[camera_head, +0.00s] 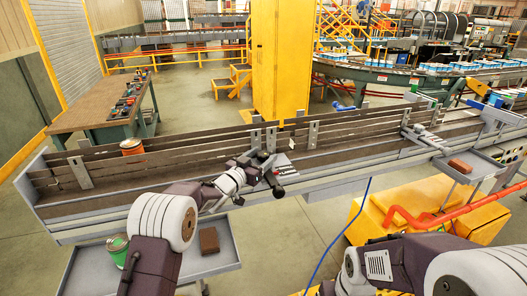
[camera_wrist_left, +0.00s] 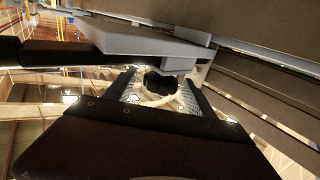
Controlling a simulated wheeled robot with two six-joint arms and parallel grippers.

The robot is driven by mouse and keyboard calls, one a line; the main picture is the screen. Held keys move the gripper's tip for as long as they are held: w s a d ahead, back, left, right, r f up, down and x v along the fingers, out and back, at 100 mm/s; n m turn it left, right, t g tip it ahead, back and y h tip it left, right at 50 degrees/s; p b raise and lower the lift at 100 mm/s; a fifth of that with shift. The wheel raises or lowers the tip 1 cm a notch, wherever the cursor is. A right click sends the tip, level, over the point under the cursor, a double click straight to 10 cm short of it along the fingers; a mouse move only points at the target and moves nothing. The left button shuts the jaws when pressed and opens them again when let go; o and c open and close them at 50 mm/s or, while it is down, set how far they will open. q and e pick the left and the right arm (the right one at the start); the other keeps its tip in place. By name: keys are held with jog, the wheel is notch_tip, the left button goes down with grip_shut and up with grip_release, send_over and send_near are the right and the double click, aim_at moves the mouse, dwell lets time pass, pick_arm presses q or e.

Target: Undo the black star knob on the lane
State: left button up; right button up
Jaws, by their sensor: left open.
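The black star knob (camera_wrist_left: 160,83) shows in the left wrist view as a dark lobed shape between the fingers of my left gripper (camera_wrist_left: 159,90). Those fingers are open, one on each side of it; whether they touch it I cannot tell. In the head view my left gripper (camera_head: 269,176) is at the front side of the lane (camera_head: 120,203), beside a grey bracket plate (camera_head: 286,169). A black knob-like end (camera_head: 279,192) shows just below it there. A grey plate (camera_wrist_left: 150,40) lies above the knob in the wrist view. My right gripper is out of the head view; only its arm shows.
A tray with a green can (camera_head: 117,248) and a brown block (camera_head: 209,240) is below the lane at left. An orange-topped can (camera_head: 131,147) stands on the lane. Another brown block (camera_head: 460,166) lies on a right-hand tray. A yellow machine (camera_head: 420,212) stands in front.

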pick_arm(q)
jog(key=shift+w, duration=0.4)
jog(key=shift+d, duration=0.15)
jog(key=shift+d, duration=0.1)
